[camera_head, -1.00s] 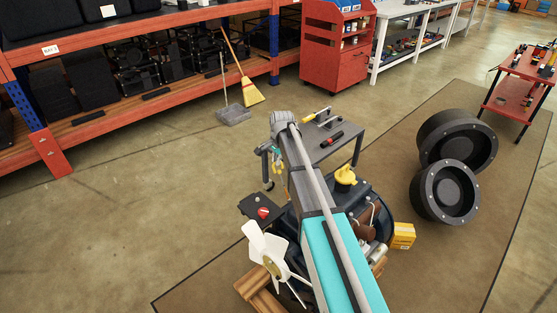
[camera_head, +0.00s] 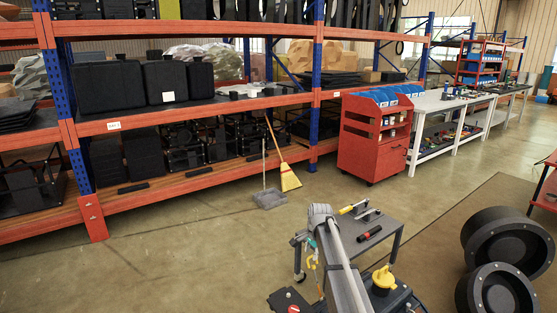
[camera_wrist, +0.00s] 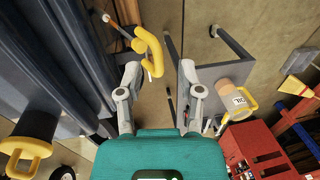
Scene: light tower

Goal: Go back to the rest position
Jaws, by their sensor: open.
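My gripper (camera_wrist: 163,85) is open in the wrist view, with its two grey fingers apart and bare floor showing between them. Nothing is held. My arm (camera_head: 340,262) rises from the bottom of the head view, beside a small grey table (camera_head: 392,229); the fingers cannot be made out there. In the wrist view a yellow hooked part (camera_wrist: 151,50) shows just beyond the left finger, and I cannot tell how far off it is. The grey table (camera_wrist: 190,72) lies beyond the right finger.
A yellow cap (camera_head: 384,278) sits on dark machinery close to my arm. Black wheels (camera_head: 507,242) stand at the right. A red cart (camera_head: 366,150) and broom (camera_head: 288,178) stand behind. Floor at left is clear.

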